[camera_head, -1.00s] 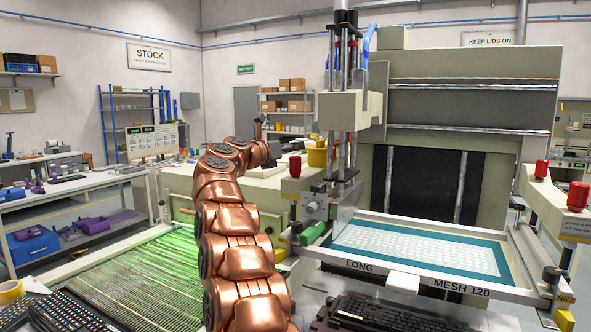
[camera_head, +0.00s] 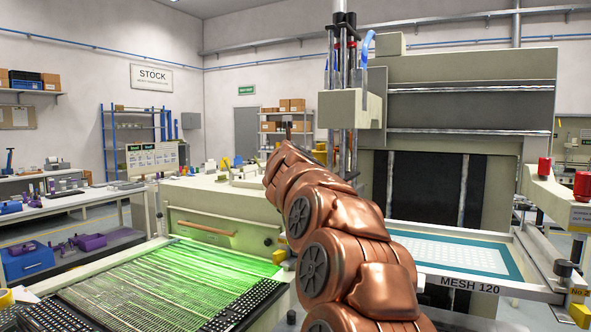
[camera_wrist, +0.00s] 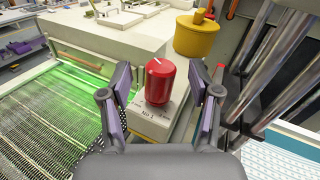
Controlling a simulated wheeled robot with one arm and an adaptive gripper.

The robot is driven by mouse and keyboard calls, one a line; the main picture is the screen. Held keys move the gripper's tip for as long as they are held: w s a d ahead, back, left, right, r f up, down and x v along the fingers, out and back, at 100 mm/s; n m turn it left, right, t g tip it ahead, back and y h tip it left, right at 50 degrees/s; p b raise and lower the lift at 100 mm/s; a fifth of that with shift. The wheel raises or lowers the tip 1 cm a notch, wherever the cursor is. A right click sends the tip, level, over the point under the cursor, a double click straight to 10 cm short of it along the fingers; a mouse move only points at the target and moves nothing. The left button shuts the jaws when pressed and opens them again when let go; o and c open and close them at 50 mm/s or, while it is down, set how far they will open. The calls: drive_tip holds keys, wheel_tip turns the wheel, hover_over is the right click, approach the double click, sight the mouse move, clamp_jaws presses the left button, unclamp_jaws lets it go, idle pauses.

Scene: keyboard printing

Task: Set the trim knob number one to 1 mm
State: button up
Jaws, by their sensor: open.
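The red trim knob (camera_wrist: 160,80) stands upright on a cream block (camera_wrist: 150,122) in the wrist view. A white pointer line on its top points to the upper left. The block's label reads "No" and a small digit I cannot read surely. The scale marks are too small to read. My gripper (camera_wrist: 163,84) is open, with one finger on the left of the knob and one on the right. Gaps show on both sides, so it seems not to touch the knob. In the head view my copper arm hides this knob and the gripper's fingers.
A yellow pot (camera_wrist: 196,36) stands just behind the knob, and metal rods (camera_wrist: 265,70) rise on the right. A green-lit mesh bed (camera_head: 165,285) lies on the left. The screen frame marked MESH 120 (camera_head: 470,285) is on the right. Two other red knobs (camera_head: 544,170) stand at far right.

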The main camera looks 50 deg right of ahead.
drive_tip(key=s+a+f+t+y+b, duration=0.1)
drive_tip(key=s+a+t+b, duration=0.1)
drive_tip(key=s+a, duration=0.15)
drive_tip(key=shift+s+d+p+x, duration=0.15)
drive_tip(key=shift+p+x, duration=0.65)
drive_tip(key=shift+x, duration=0.85)
drive_tip(key=shift+s+d+p+x, duration=0.15)
drive_tip(key=shift+p+x, duration=0.65)
drive_tip(key=shift+x, duration=0.9)
drive_tip(key=shift+w+d+f+p, duration=0.3)
drive_tip(key=shift+w+d, duration=0.2)
drive_tip(key=shift+w, duration=0.05)
drive_tip(key=c, duration=1.2)
